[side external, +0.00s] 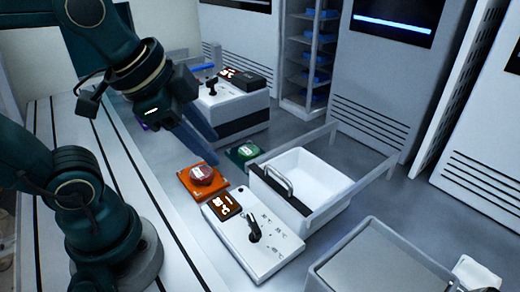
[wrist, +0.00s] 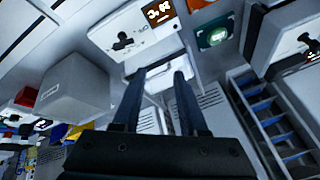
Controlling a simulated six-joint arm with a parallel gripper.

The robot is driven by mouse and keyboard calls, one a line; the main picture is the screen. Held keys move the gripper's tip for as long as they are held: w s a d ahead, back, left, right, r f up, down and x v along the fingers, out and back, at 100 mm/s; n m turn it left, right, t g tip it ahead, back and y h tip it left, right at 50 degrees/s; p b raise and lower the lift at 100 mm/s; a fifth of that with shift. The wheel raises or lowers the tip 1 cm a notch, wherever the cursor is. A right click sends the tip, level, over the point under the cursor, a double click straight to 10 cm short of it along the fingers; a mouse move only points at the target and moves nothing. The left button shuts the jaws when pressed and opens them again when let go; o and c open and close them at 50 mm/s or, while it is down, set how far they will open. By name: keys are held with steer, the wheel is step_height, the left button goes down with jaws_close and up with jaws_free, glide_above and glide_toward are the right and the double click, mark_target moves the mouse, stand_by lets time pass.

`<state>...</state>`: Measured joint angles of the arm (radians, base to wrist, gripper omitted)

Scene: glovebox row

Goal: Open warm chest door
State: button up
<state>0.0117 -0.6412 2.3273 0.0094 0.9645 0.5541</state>
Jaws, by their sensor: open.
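The chest with the orange-lit display is a white unit (side external: 262,250) at the lower middle of the side view. It has a black lever and temperature marks. Behind its panel sits a white tub (side external: 318,182) with a dark strip and a metal handle (side external: 278,181) along one edge. The unit (wrist: 115,30) also shows at the top of the wrist view, with the tub below it, partly behind the fingers. I cannot tell how the door stands. My gripper (side external: 208,148) is open and empty, up and left of the handle and apart from it; it also shows in the wrist view (wrist: 155,72).
An orange pad (side external: 190,190) and a green pad (side external: 236,158) each carry a round item. A second white unit (side external: 235,112) with a lever stands behind. A grey box (side external: 375,262) is at the lower right. Clear rails surround the tub.

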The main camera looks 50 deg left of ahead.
steer(key=w+d+r+m+g, duration=0.1)
steer(key=w+m, duration=0.5)
steer(key=m, duration=0.2)
steer(key=m+g, duration=0.2)
steer(key=m, duration=0.1)
glide_above(278, 174)
steer(key=s, duration=0.1)
steer(key=s+x, duration=0.1)
steer(key=x, duration=0.3)
steer(key=shift+s+x, duration=0.1)
steer(key=shift+x, duration=1.2)
steer(key=shift+s+x, duration=0.15)
steer(key=shift+x, duration=1.1)
jaws_close()
